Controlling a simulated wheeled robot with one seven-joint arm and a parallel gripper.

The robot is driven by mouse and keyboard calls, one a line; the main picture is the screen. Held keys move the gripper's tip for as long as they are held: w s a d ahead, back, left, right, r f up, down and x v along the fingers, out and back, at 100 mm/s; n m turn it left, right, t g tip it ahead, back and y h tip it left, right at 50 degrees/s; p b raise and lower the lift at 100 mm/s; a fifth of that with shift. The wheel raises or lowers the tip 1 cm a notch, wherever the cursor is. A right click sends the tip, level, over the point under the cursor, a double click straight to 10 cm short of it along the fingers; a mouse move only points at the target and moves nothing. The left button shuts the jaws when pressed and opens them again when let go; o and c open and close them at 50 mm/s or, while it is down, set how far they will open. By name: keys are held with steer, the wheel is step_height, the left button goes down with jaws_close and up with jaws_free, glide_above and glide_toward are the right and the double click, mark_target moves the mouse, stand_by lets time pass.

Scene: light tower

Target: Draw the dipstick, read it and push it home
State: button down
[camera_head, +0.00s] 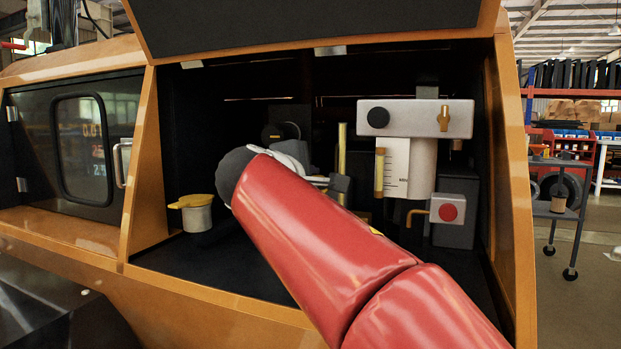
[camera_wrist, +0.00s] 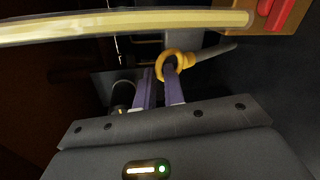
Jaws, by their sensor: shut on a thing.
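My gripper (camera_wrist: 160,88) has its two purple-grey fingers close together in the wrist view. It is shut at the yellow ring handle (camera_wrist: 178,61) of what looks like the dipstick, with the ring at the fingertips. A short grey rod (camera_wrist: 218,51) runs right from the ring; where it ends is unclear. In the head view my red arm reaches into the open bay and hides most of the gripper and the dipstick. I cannot tell how far the dipstick is drawn, and no level mark shows on it.
A yellow tube (camera_wrist: 120,24) crosses close above my fingers in the wrist view. In the head view, a brass tube (camera_head: 342,150) stands upright, with a yellow-lidded pot (camera_head: 197,215) left and a red-button box (camera_head: 455,211) right. The bay's orange frame (camera_head: 512,200) bounds the space.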

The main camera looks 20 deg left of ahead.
steer(key=s+r+p, duration=0.4)
steer(key=r+p, duration=0.3)
steer(key=r, duration=0.2)
steer(key=shift+s+a+r, duration=0.15)
steer(key=shift+s+a, duration=0.05)
steer(key=shift+a, duration=0.05)
steer(key=c, duration=1.5)
jaws_free()
steer(key=s+r, duration=0.1)
steer(key=s, duration=0.6)
steer(key=shift+s+a+b, duration=0.3)
steer(key=shift+a+b, duration=0.05)
steer(key=shift+b, duration=0.05)
steer(key=shift+s, duration=0.1)
